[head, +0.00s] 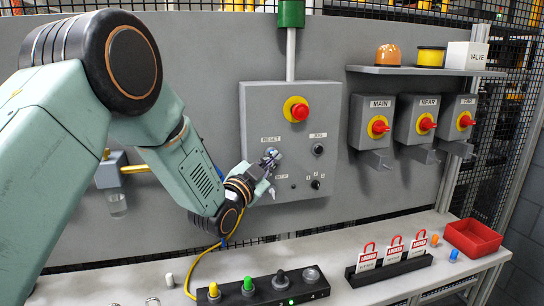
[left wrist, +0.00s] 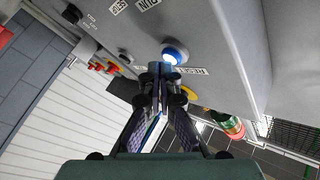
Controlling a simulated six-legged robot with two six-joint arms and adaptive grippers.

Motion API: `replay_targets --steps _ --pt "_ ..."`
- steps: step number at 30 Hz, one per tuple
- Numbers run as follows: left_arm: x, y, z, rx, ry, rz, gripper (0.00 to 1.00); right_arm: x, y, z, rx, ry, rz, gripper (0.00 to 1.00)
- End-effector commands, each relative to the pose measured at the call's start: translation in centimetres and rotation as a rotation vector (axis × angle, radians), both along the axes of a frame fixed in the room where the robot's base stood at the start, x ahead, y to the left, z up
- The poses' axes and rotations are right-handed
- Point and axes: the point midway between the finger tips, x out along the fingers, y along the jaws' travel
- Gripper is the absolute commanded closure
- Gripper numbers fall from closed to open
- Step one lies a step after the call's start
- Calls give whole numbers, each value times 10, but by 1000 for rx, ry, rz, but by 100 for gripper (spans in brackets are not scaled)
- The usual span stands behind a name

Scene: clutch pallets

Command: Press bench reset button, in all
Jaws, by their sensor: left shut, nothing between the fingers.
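The grey control box (head: 258,104) is on the upright panel, with a red mushroom button on a yellow ring (head: 299,110) and a RESET label (head: 270,139). In the head view the gripper mostly hides the button.
A JOG knob (head: 318,149) and a small black selector (head: 315,184) are on the box. Three grey switch boxes, one marked MAIN (head: 374,125), hang to the right. Below, the bench holds a black button strip (head: 262,291), padlock tags in a rack (head: 388,269) and a red tray (head: 472,238).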

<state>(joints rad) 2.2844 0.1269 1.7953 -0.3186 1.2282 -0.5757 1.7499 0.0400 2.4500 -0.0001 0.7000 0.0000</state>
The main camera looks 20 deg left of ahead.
Motion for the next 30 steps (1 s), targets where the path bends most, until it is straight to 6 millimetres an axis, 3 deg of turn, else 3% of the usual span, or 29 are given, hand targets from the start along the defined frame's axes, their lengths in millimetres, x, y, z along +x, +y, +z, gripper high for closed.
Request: replay_targets --steps 30 --pt "7 4 0 0 -1 -1 100 0 0 -2 0 0 0 67"
